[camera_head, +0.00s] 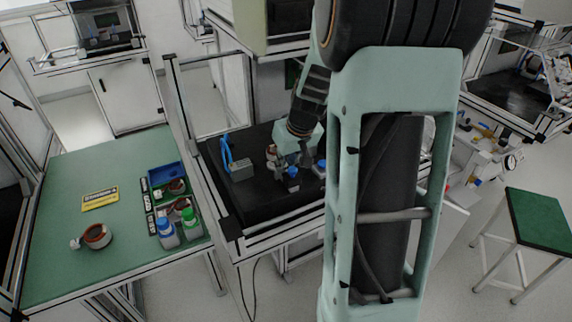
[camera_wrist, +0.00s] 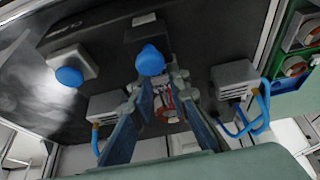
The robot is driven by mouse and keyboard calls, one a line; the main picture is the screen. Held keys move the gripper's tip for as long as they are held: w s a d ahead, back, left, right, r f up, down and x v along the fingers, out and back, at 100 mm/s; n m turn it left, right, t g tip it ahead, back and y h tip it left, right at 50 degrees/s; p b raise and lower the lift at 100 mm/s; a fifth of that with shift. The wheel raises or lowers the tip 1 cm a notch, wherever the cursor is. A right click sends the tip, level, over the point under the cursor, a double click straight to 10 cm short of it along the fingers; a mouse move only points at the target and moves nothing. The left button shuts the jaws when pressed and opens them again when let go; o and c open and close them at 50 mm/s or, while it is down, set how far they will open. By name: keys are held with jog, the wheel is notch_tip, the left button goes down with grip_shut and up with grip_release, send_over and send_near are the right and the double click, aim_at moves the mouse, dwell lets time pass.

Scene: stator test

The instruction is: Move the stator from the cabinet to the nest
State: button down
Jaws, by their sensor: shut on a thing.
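My gripper (camera_head: 283,160) is low over the black surface of the framed cabinet, shut on a stator (camera_head: 271,153). In the wrist view the two fingers (camera_wrist: 160,90) reach forward with the stator (camera_wrist: 167,104) between them, showing reddish windings and a pale rim, largely hidden by the fingers. A dark block with a blue round knob (camera_wrist: 150,60) is just beyond the fingertips. I cannot tell whether the stator touches the surface or which fixture is the nest. A second blue-knobbed fixture (camera_wrist: 68,77) stands to the left in the wrist view.
Grey blocks with blue hoses stand on both sides, one (camera_head: 240,170) left of my gripper. A green table (camera_head: 70,200) at left holds another stator (camera_head: 97,236), a blue bin (camera_head: 163,174), capped bottles (camera_head: 167,234) and a yellow label. Frame posts (camera_head: 180,110) edge the cabinet.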

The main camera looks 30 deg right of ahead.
jog(key=shift+s+a+f, duration=0.15)
jog(key=shift+s+f, duration=0.3)
jog(key=shift+f, duration=0.3)
jog(key=c, duration=1.9)
grip_release()
jog(key=shift+o, duration=0.7)
jog(key=shift+w+f, duration=0.2)
jog(key=shift+r, duration=0.15)
jog(key=v, duration=1.2)
jog(key=shift+w+d+r, duration=0.2)
jog(key=shift+w+r, duration=0.05)
jog(key=shift+w, duration=0.05)
